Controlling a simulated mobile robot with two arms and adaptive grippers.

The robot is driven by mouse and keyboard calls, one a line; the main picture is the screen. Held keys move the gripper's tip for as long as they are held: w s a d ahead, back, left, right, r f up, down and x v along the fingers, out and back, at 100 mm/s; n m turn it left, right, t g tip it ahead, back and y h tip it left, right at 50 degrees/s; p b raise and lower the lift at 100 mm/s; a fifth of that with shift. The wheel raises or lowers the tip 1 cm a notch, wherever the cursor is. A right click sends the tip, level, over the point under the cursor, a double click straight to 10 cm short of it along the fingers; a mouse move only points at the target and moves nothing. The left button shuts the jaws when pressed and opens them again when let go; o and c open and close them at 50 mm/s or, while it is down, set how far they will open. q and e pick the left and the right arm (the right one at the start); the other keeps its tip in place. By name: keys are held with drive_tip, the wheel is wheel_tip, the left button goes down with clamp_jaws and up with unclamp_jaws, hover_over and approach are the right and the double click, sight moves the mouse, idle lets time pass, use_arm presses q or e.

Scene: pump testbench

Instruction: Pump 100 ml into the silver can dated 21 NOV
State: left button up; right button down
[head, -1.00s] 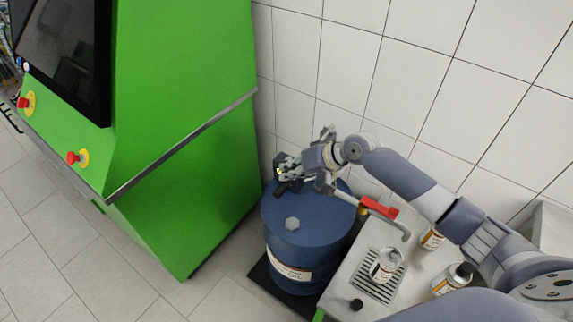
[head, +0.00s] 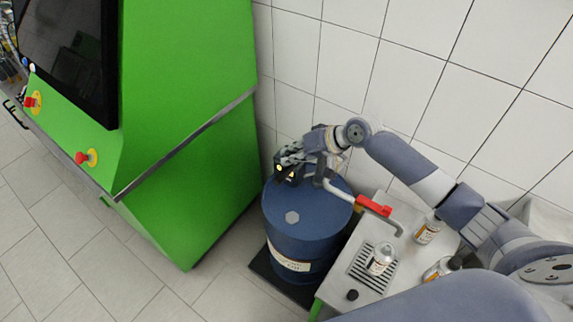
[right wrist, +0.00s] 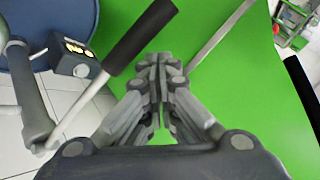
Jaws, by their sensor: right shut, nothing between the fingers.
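My right gripper (head: 284,160) is at the pump on top of the blue drum (head: 308,230). In the right wrist view its fingers (right wrist: 160,68) are shut with nothing between them. The pump's lever with a black grip (right wrist: 142,38) is just left of the fingers, outside them. A small dark counter box (right wrist: 75,62) with lit yellow digits, too small to read, sits left of the lever. A silver can (head: 381,260) with a white and orange label stands on the grate (head: 361,266) near the spout (head: 398,229). Its date is unreadable. My left gripper is not in view.
A red valve handle (head: 374,206) is on the pipe between drum and spout. Two more labelled cans (head: 428,232) (head: 440,268) stand at the right of the bench. A green cabinet (head: 190,130) with a screen and red buttons rises left of the drum. The tiled wall is behind.

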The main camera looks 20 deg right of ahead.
drive_tip(key=shift+r, duration=0.1)
drive_tip(key=r+p, duration=0.2)
drive_tip(key=r, duration=0.1)
drive_tip(key=r+p, duration=0.2)
drive_tip(key=shift+w+d, duration=0.15)
drive_tip(key=shift+d, duration=0.1)
drive_tip(key=shift+f, duration=0.15)
idle(0.8)
